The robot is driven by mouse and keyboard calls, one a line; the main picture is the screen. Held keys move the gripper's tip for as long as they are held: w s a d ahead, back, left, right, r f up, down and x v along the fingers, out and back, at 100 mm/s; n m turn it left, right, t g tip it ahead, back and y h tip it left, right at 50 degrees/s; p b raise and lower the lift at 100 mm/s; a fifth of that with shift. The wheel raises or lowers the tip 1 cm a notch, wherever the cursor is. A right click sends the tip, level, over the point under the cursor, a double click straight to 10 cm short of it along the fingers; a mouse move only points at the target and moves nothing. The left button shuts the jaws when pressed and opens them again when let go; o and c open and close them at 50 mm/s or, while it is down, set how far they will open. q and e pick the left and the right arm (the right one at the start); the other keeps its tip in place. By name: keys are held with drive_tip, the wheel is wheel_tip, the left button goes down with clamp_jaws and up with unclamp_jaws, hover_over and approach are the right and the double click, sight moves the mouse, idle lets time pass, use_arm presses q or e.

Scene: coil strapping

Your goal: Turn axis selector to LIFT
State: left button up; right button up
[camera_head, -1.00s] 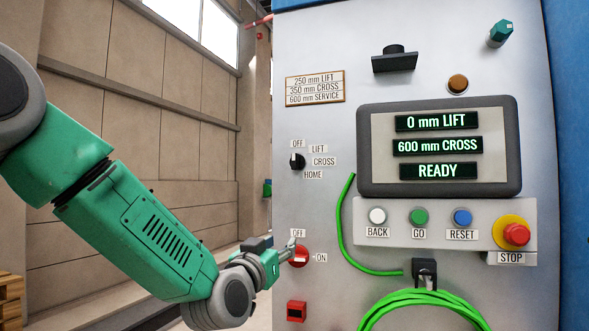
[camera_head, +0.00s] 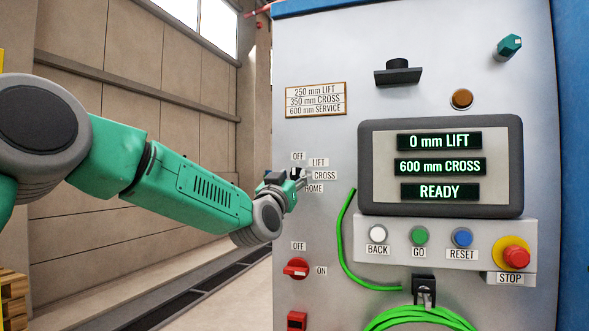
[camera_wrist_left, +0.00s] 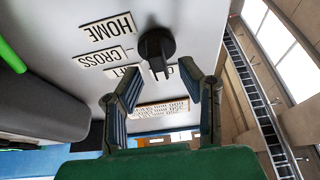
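The axis selector is a round black knob with a raised bar. In the left wrist view the axis selector (camera_wrist_left: 157,45) sits just beyond my fingertips, its bar reaching toward the OFF label, which a finger partly covers. The HOME (camera_wrist_left: 108,31), CROSS and LIFT labels lie to its left there. My left gripper (camera_wrist_left: 146,85) is open and empty, with its two fingers apart. In the head view my left gripper (camera_head: 298,180) is at the selector and mostly hides it; the LIFT label (camera_head: 318,162) shows just above. My right gripper is not in view.
A red rotary switch (camera_head: 296,268) lies below, its handle pointing toward ON. The display (camera_head: 440,166) reads 0 mm LIFT, 600 mm CROSS, READY. A green cable (camera_head: 343,235) and a button row with a red STOP button (camera_head: 516,257) are to the right.

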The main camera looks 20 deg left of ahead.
use_arm(q)
drive_tip(key=shift+x, duration=0.85)
clamp_jaws()
